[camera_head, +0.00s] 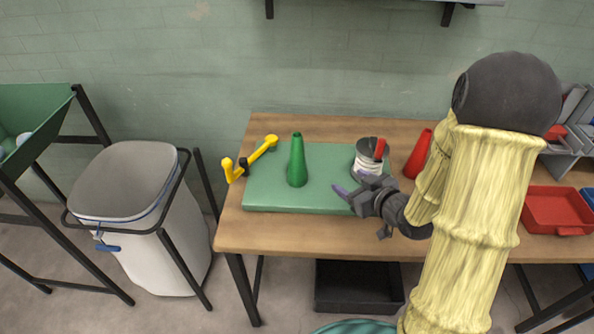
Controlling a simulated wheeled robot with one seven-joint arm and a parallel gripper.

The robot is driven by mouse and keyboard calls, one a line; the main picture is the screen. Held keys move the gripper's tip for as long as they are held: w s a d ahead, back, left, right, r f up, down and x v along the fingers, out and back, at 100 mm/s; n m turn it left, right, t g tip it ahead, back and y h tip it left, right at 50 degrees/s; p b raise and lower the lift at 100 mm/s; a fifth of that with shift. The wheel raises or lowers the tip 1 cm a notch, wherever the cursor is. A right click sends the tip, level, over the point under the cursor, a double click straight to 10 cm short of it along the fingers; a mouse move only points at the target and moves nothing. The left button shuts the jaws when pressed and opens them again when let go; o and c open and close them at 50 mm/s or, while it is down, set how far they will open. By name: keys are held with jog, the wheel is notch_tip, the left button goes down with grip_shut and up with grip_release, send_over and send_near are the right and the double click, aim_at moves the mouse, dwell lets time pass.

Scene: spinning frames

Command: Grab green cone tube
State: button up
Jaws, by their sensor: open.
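The green cone tube (297,162) stands upright on the left part of a green mat (265,202) on the wooden table. My gripper (349,193) is open and empty, to the right of the cone and a little nearer the front. Its fingers point left toward the cone and are apart from it. The cone is fully in view.
A yellow tool (250,158) lies left of the cone. A red tray (556,210) lies right, and a bin (140,215) stands left.

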aim_at(302, 159)
jog(key=y, duration=0.1)
jog(key=s+a+t+y+b, duration=0.1)
jog(key=y, duration=0.1)
jog(key=s+a+n+y+b, duration=0.1)
jog(key=y, duration=0.1)
jog(key=shift+a+f+t, duration=0.1)
jog(key=shift+f+t, duration=0.05)
jog(key=shift+t, duration=0.15)
jog(key=p+x, duration=0.1)
jog(key=x, duration=1.1)
jog(key=shift+w+a, duration=0.1)
jog(key=p+x, duration=0.1)
jog(key=x, duration=0.4)
jog(key=shift+a+f, duration=0.15)
jog(key=shift+f, duration=0.05)
